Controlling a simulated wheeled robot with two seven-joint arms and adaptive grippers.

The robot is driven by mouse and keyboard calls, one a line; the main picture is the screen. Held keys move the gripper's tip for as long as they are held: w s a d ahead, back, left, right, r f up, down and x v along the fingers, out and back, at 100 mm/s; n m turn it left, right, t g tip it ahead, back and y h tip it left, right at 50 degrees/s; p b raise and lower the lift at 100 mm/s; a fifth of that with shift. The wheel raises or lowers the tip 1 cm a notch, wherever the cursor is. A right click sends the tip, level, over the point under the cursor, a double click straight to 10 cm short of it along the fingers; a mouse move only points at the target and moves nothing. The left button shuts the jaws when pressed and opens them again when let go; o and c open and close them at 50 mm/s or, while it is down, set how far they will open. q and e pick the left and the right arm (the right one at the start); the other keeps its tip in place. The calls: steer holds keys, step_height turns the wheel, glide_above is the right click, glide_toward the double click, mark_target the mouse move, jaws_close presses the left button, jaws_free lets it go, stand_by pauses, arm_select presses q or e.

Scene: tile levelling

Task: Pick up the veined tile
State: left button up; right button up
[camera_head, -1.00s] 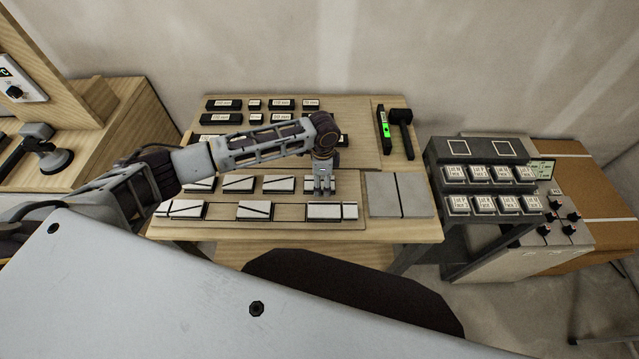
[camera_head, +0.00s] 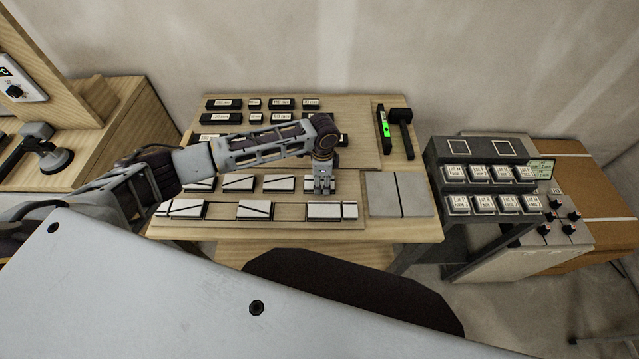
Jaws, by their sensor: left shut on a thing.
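Several white tiles with dark veins lie in two rows on the wooden workbench (camera_head: 400,229). In the back row a veined tile (camera_head: 238,184) and another tile (camera_head: 278,184) lie left of my left gripper. In the front row are a veined tile (camera_head: 254,210) and a tile with a line near its right end (camera_head: 325,210). My left gripper (camera_head: 324,190) points down at the right end of the back row. It is shut on a tile there, which its fingers mostly hide. My right gripper is not in view.
Black labelled blocks (camera_head: 281,103) stand in rows at the back of the bench. A green-lit level (camera_head: 385,122) and a black mallet (camera_head: 401,128) lie at the back right. Grey slabs (camera_head: 383,194) lie right of the tiles. A dark rack (camera_head: 435,165) stands right of the bench.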

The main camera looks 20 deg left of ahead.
mark_target(322, 181)
arm_select(q)
step_height(322, 181, up, 10)
stand_by(1.0)
steer(key=shift+w+f+b, duration=0.15)
steer(key=shift+f+b, duration=0.05)
steer(key=shift+b, duration=0.35)
stand_by(0.4)
